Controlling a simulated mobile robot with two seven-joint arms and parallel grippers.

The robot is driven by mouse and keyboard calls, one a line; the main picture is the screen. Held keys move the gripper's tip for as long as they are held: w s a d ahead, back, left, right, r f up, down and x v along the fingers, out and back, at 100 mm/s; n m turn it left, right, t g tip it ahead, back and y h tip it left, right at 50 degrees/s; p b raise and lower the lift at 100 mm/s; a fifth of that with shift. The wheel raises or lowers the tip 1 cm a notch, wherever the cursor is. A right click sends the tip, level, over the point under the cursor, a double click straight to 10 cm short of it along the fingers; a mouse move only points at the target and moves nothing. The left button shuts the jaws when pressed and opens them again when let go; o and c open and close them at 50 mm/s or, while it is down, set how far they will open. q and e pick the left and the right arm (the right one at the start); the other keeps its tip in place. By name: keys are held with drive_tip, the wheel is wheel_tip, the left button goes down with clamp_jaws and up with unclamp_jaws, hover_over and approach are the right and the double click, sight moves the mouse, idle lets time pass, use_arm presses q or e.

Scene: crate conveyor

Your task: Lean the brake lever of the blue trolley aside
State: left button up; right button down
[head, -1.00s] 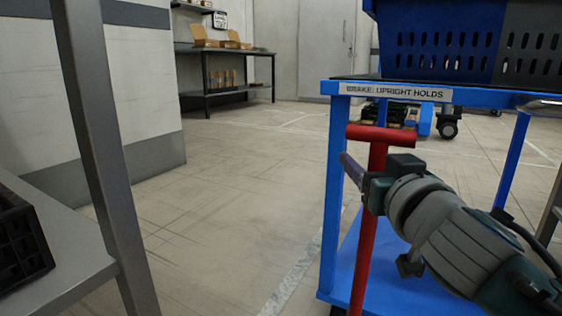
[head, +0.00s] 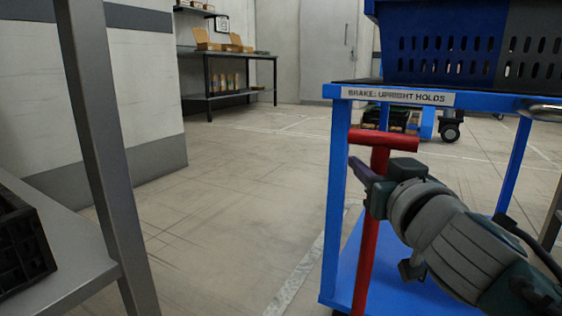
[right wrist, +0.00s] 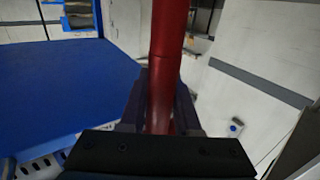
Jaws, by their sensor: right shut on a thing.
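The blue trolley (head: 335,200) stands at the right in the head view. A label on its top edge reads "BRAKE: UPRIGHT HOLDS". Its red brake lever (head: 365,265) has a T-shaped handle and stands near upright, with a slight slant, in front of the near left corner post. My right gripper (head: 366,178) is shut on the lever's shaft just below the T handle. In the right wrist view the red shaft (right wrist: 168,45) runs between the dark fingers (right wrist: 158,110). The fingers hide part of the shaft. My left gripper is out of view.
A blue crate (head: 440,45) and a grey crate (head: 535,50) sit on the trolley's top. A grey table (head: 70,265) with a black crate (head: 20,245) is at the left. Open floor (head: 230,210) lies between. A shelf bench (head: 230,98) stands at the back.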

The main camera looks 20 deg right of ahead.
idle(0.4)
idle(0.4)
drive_tip(key=shift+s+d+f, duration=0.15)
drive_tip(key=s+d+f+m+t+b, duration=0.1)
drive_tip(key=s+d+m+b, duration=0.2)
drive_tip(key=s+d, duration=0.4)
drive_tip(key=shift+s+d+f+t+h, duration=0.2)
drive_tip(key=shift+s+d+t+h, duration=0.15)
drive_tip(key=shift+s, duration=0.55)
drive_tip(key=c, duration=1.1)
unclamp_jaws()
drive_tip(key=o, duration=0.5)
drive_tip(key=shift+s+d, duration=0.1)
drive_tip(key=shift+s, duration=0.1)
drive_tip(key=shift+r, duration=0.1)
